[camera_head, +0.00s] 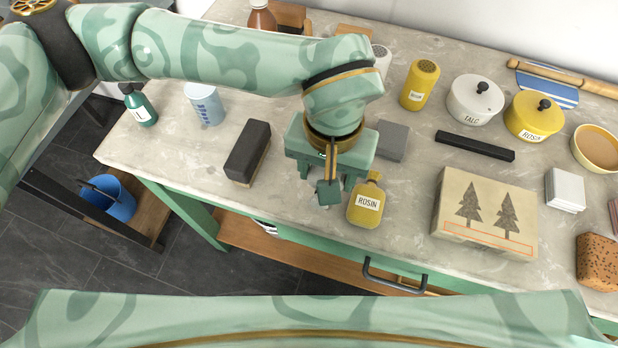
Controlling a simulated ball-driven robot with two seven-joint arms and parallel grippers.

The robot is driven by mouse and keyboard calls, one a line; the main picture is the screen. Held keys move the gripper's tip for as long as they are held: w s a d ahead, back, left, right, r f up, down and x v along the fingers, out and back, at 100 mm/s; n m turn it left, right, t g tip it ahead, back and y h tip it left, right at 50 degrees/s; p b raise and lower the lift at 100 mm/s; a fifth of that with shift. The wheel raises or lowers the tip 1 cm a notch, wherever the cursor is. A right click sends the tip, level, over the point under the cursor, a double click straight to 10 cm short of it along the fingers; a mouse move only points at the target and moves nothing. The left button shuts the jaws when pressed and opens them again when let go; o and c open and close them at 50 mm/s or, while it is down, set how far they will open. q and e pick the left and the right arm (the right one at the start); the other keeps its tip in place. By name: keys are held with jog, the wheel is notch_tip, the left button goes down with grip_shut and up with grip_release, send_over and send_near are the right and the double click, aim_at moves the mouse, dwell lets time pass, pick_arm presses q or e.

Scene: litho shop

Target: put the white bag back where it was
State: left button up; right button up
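I cannot make out a white bag in this view. My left gripper (328,179) points down over the front part of the bench, its fingers apart, with nothing visible between them. A yellow bag-like container labelled ROSIN (365,205) stands just right of the gripper, close to the bench's front edge. I cannot tell whether the gripper touches it. A white rounded thing (382,60) shows partly behind my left arm; its shape is mostly hidden. My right gripper is not in view.
A dark block (248,152) lies left of the gripper and a grey block (391,141) behind it. A box with two printed trees (487,213) stands to the right. A black bar (475,146), yellow shaker (419,85) and lidded TALC pot (474,99) stand behind.

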aim_at(310, 192)
pick_arm(q)
jog(key=a+f, duration=0.1)
jog(key=w+a+f, duration=0.1)
jog(key=f, duration=0.1)
jog(key=shift+w+f, duration=0.1)
jog(key=shift+w, duration=0.1)
jog(key=f, duration=0.1)
jog(key=f+b, duration=0.1)
jog(key=f, duration=0.2)
jog(key=shift+w+a, duration=0.15)
jog(key=shift+a, duration=0.15)
jog(key=shift+r, duration=0.1)
jog(key=shift+f+b, duration=0.2)
jog(key=shift+b, duration=0.1)
jog(key=o, duration=1)
jog(key=shift+c, duration=0.2)
